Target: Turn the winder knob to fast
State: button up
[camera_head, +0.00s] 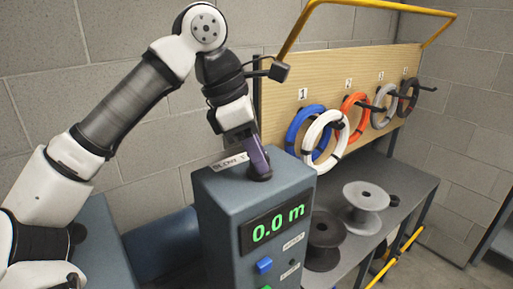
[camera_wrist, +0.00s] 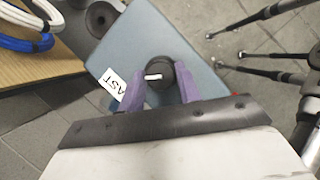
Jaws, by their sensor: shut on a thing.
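The winder (camera_head: 225,215) is a blue-grey box with a green display reading 0.0 m. Its black knob (camera_head: 260,175) sits on the top face. In the wrist view the knob (camera_wrist: 160,68) shows a white mark pointing left, roughly toward a white label (camera_wrist: 114,84) whose visible letters read "AST". A white label (camera_head: 229,162) also shows on the top in the head view, partly hidden by my gripper. My gripper (camera_head: 259,168) comes down from above, its purple fingers shut on the knob, one on each side in the wrist view (camera_wrist: 160,82).
Blue and green buttons (camera_head: 265,265) are on the winder's front. A grey shelf holds a light spool (camera_head: 366,198) and a dark spool (camera_head: 323,232). Coloured wire coils (camera_head: 325,132) hang on a numbered wooden board behind. A yellow rail (camera_head: 390,6) runs above it.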

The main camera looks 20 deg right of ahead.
jog(key=shift+m, duration=0.4)
jog(key=o, duration=1)
jog(key=shift+c, duration=0.2)
jog(key=shift+r, duration=0.1)
jog(key=v, duration=1.3)
jog(key=shift+w+r, duration=0.2)
jog(key=shift+r, duration=0.15)
